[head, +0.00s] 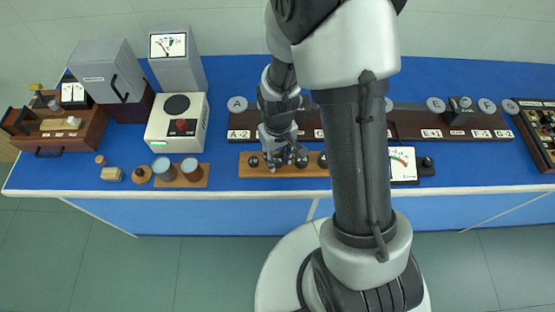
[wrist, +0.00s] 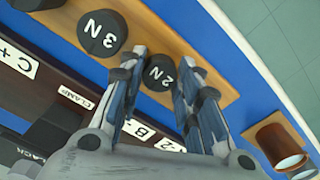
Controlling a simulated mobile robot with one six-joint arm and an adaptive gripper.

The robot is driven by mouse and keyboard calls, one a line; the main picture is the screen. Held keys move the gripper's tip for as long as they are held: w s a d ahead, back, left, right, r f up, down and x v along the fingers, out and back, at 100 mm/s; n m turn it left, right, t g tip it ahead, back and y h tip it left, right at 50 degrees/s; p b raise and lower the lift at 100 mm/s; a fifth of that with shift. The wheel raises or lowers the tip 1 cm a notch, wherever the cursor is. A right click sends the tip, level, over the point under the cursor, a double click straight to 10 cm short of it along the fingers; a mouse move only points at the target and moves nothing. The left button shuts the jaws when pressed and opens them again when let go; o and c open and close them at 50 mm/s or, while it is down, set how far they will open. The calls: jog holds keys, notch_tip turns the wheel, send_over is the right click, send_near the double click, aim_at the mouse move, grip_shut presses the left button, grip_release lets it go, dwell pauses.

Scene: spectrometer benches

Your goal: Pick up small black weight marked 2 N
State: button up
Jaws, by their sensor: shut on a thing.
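The small black weight marked 2 N (wrist: 160,73) is between the fingertips of my gripper (wrist: 166,62) in the wrist view. My gripper is shut on it, with one finger on each side and the label facing the camera. In the head view my gripper (head: 281,157) is low over the wooden weight rack (head: 245,171) and hides the weight there. Whether the weight touches the rack or is clear of it, I cannot tell.
A larger black weight marked 3 N (wrist: 102,33) stands close beside my gripper on the rack. A dark labelled rail (head: 420,122) lies behind. A brown cylinder (wrist: 277,145) stands apart at the wrist view's lower right.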

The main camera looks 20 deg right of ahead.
jog(key=shift+c, duration=0.7)
